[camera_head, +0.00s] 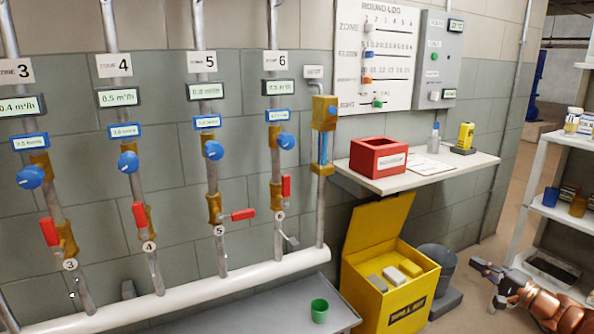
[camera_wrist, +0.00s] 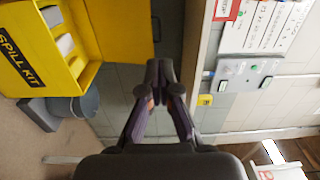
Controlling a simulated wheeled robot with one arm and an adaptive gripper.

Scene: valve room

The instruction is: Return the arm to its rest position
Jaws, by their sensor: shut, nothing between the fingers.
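My gripper (camera_head: 482,268) is at the lower right of the head view, at the end of my copper-coloured arm. It is held in the air in front of the floor between the yellow spill kit box and the white shelf. In the wrist view my gripper (camera_wrist: 158,72) has its fingertips together with nothing between them. The wrist view looks sideways at the spill kit, the wall shelf and the panels. Most of my arm is outside the head view.
The open yellow spill kit box (camera_head: 398,299) and a dark bin (camera_head: 437,260) stand left of my gripper. A wall shelf (camera_head: 395,184) with a red box (camera_head: 378,157) is above them. A white shelf unit (camera_head: 560,216) is close at right. Valve pipes line the left wall.

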